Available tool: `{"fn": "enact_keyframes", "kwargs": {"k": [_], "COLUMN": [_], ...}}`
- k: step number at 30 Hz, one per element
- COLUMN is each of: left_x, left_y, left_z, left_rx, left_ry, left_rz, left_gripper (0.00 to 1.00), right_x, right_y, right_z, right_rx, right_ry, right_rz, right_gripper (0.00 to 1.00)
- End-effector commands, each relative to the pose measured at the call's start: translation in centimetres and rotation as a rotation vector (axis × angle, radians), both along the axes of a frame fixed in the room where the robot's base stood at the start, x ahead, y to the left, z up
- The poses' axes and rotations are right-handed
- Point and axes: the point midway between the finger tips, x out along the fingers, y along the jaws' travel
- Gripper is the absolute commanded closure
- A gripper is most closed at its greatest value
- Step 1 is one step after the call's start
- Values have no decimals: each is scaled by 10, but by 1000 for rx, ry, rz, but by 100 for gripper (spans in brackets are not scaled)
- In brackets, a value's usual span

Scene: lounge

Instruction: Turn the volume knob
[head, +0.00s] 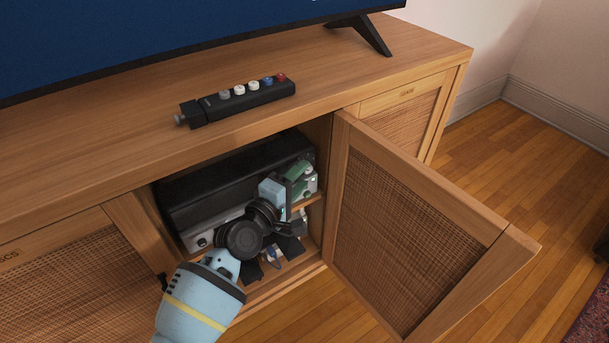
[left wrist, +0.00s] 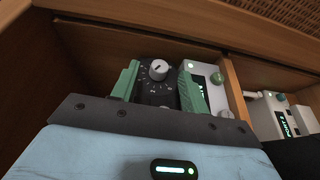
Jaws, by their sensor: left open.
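A silver-white round knob (left wrist: 158,69) with a pointer line sits on a black dial with white marks. In the left wrist view it shows between the two green fingers of my left gripper (left wrist: 158,88), which is open. I cannot tell whether a finger touches the knob. In the head view my left gripper (head: 299,182) is inside the open cabinet, at the right end of the front of a black unit (head: 225,180) with a silver front; the knob is hidden there. My right gripper is out of view.
The open cabinet door (head: 405,235) stands on the right of my left arm. The cabinet's side walls and shelf surround the gripper closely. A black strip with several coloured buttons (head: 240,98) lies on the cabinet top below a television (head: 150,35). Another lit device (left wrist: 290,118) is right of a wooden divider.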

Motion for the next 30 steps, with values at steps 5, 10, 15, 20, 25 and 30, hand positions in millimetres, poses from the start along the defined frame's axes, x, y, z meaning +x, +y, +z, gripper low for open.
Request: {"fn": "enact_keyframes", "kwargs": {"k": [5, 10, 15, 20, 25, 30], "left_x": [15, 20, 20, 20, 20, 20], "left_y": [-9, -12, -12, -12, -12, -12], "left_z": [-2, -1, -1, -1, -1, -1], "left_rx": [0, 1, 1, 1, 1, 1], "left_ry": [0, -1, -1, -1, -1, 0], "left_rz": [0, 0, 0, 0, 0, 0], "left_gripper": [55, 55, 55, 70, 92, 100], "right_x": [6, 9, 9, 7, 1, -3], "right_y": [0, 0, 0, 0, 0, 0], "right_z": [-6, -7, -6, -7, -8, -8], "right_rx": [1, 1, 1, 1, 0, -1], "right_ry": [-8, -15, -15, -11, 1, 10], "right_rz": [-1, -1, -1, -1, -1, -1], "right_gripper": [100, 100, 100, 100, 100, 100]}}
